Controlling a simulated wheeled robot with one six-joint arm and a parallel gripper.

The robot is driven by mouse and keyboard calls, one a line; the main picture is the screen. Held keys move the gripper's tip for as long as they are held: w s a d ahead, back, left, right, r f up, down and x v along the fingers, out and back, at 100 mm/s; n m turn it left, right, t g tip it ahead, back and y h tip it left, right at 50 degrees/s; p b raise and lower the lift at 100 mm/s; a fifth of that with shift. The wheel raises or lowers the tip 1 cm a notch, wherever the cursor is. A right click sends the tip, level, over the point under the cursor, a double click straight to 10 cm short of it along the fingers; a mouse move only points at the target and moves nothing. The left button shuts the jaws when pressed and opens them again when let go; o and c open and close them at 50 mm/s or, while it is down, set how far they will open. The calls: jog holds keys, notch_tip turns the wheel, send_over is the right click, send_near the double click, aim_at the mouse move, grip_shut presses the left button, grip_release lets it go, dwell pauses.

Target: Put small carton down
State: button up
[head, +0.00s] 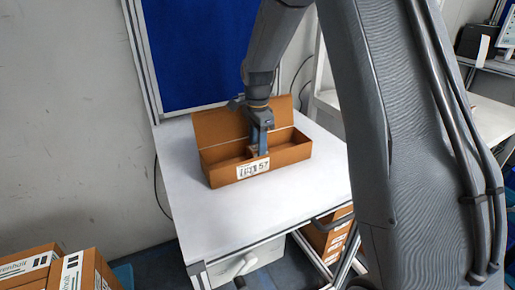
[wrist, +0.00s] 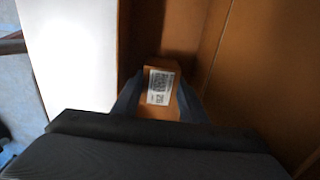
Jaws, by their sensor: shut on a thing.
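The small carton (wrist: 158,65) is brown with a white barcode label, and it sits between my gripper's two fingers in the wrist view. My gripper (head: 259,148) is shut on it and points down inside an open brown box (head: 221,174) in the head view. The box stands on a white table and has a label on its front wall and a raised back flap. In the head view the box wall and the gripper mostly hide the carton. I cannot tell whether the carton touches the box floor.
The white table (head: 185,205) has free room left and front of the box. A blue panel (head: 195,50) stands behind it. More cartons (head: 75,268) are stacked at the lower left, and others (head: 325,240) sit under the table.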

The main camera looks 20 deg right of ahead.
jog(key=shift+f, duration=0.15)
jog(key=o, duration=1.2)
jog(key=shift+c, duration=0.2)
notch_tip(320, 180, up, 12)
jog(key=b, duration=0.3)
jog(key=shift+r, duration=0.25)
